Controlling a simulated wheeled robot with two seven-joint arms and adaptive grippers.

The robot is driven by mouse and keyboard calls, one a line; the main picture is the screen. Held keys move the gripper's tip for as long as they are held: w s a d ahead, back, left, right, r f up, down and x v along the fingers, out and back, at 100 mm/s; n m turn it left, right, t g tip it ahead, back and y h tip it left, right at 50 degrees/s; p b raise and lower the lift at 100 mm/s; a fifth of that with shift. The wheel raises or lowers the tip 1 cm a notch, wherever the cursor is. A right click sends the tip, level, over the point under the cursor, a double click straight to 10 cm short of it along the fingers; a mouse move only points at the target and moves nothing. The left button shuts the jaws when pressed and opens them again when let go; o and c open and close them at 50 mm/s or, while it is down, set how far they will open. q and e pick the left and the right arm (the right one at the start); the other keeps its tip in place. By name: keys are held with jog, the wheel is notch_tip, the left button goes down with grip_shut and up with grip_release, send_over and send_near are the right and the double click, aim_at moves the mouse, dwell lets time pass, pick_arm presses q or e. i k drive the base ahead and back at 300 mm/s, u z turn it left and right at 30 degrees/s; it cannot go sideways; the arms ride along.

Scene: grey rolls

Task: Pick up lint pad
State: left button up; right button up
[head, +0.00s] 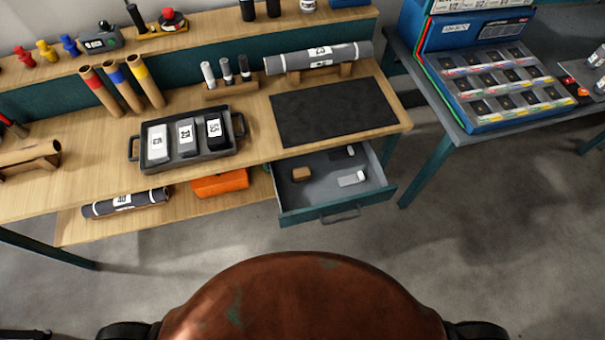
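The teal drawer (330,208) under the right part of the workbench is pulled open. In it lie a small brown block (301,174) at the left, a light grey and white piece (352,179) at the right, and a small dark and white piece (342,153) toward the back. They lie apart from each other. I cannot tell from their looks which of these, if any, is the lint pad. Neither of my grippers shows in the head view.
A grey tray (146,172) with three labelled packs stands on the wooden bench, beside a dark mat (320,108). A grey roll (318,58) rests behind the mat. A dark roll (126,203) and orange box (220,183) lie on the lower shelf. Floor before the drawer is clear.

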aim_at(304, 174)
jog(key=u, duration=0.3)
jog(key=k, duration=1.05)
jog(key=u, duration=2.05)
jog(key=i, duration=1.2)
jog(key=u, duration=0.5)
jog(key=i, duration=1.35)
jog(key=z, duration=1.05)
jog(key=i, duration=0.85)
jog(key=z, duration=1.05)
jog(key=i, duration=0.3)
jog(key=z, duration=2.7)
